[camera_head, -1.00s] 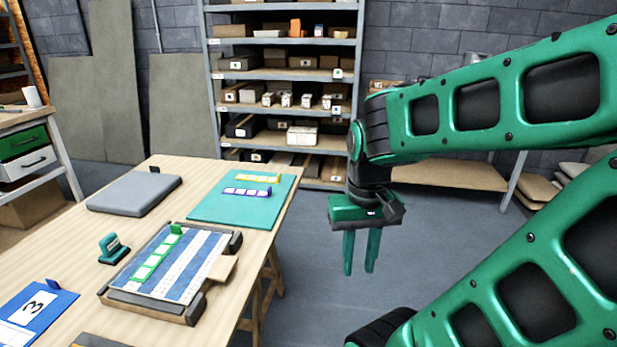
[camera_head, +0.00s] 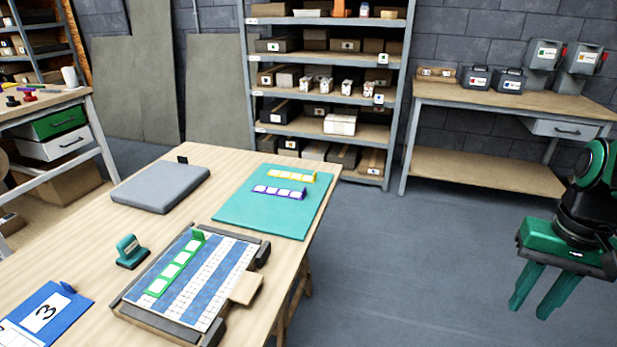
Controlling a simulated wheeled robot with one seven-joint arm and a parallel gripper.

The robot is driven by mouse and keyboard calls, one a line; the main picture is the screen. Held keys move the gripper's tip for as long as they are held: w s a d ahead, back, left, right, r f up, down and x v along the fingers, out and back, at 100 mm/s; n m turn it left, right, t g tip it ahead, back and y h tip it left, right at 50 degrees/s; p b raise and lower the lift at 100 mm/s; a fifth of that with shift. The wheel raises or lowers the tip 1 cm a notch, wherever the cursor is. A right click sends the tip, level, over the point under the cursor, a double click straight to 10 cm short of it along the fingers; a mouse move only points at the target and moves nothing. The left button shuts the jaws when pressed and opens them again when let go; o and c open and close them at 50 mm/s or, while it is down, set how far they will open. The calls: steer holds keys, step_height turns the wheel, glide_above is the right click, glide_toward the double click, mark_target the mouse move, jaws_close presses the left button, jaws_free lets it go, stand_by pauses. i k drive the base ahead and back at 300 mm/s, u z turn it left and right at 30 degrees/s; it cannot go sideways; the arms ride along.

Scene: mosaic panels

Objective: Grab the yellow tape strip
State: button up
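The yellow tape strip (camera_head: 292,175), with several white squares on it, lies on the far part of the teal mat (camera_head: 248,217) on the wooden table. A purple strip (camera_head: 279,192) of the same kind lies just in front of it. My gripper (camera_head: 535,293) is at the far right, beyond the table's right edge and over the floor, well away from the strip. Its two green fingers point down and stand apart with nothing between them.
A panel frame (camera_head: 135,312) holding a green strip (camera_head: 176,264) sits on the near table (camera_head: 82,265). A teal stamp-like tool (camera_head: 131,252), a grey pad (camera_head: 160,187) and a blue card (camera_head: 72,312) with a 3 lie around it. Floor right of the table is clear.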

mark_target(273, 172)
steer(key=z, duration=0.1)
steer(key=i, duration=1)
steer(key=u, duration=0.1)
